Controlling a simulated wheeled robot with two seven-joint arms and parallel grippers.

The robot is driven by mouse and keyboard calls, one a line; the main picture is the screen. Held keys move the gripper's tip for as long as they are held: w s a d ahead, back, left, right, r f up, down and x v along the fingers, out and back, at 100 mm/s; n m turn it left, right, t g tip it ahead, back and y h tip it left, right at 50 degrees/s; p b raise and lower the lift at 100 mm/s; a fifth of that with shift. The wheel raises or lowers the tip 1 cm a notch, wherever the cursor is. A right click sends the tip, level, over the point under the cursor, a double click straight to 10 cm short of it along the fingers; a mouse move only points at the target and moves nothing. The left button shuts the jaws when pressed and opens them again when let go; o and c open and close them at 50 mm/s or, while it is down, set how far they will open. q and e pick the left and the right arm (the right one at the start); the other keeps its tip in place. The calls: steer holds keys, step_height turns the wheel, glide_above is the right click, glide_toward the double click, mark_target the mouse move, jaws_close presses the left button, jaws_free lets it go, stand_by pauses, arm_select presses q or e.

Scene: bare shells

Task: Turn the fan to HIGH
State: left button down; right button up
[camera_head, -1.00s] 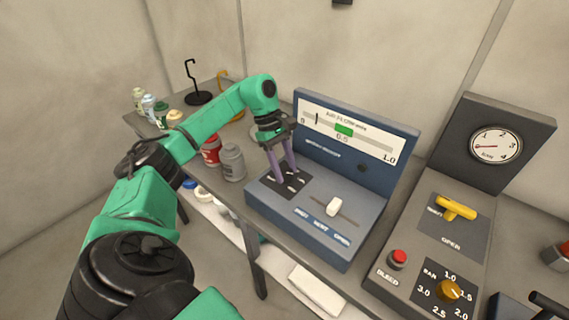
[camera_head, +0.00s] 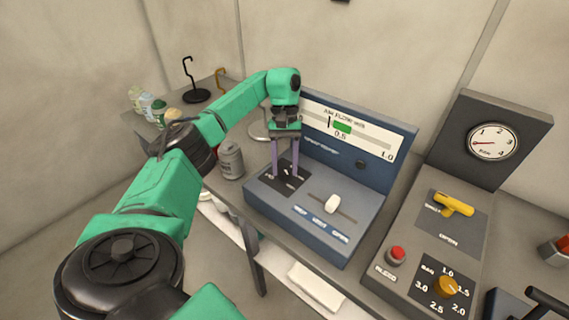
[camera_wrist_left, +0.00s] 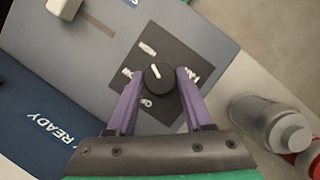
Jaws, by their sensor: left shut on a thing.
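The fan knob is a round black knob with a white pointer line (camera_wrist_left: 159,76). The plate (camera_head: 297,182) is at the left of the blue air-flow console (camera_head: 370,208). My left gripper (camera_head: 285,175) reaches down onto this plate. In the left wrist view its purple fingers (camera_wrist_left: 159,85) are on either side of the knob, shut on it. My right gripper is not in view.
A white slider (camera_head: 332,204) is on the same console, right of the knob. A grey bottle (camera_head: 230,160) stands close at left. A second console with a yellow handle (camera_head: 453,204), red button (camera_head: 397,254) and yellow knob (camera_head: 447,286) is at right.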

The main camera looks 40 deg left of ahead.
arm_select(q)
steer(key=shift+m, duration=0.3)
steer(key=shift+c, duration=1.5)
jaws_free()
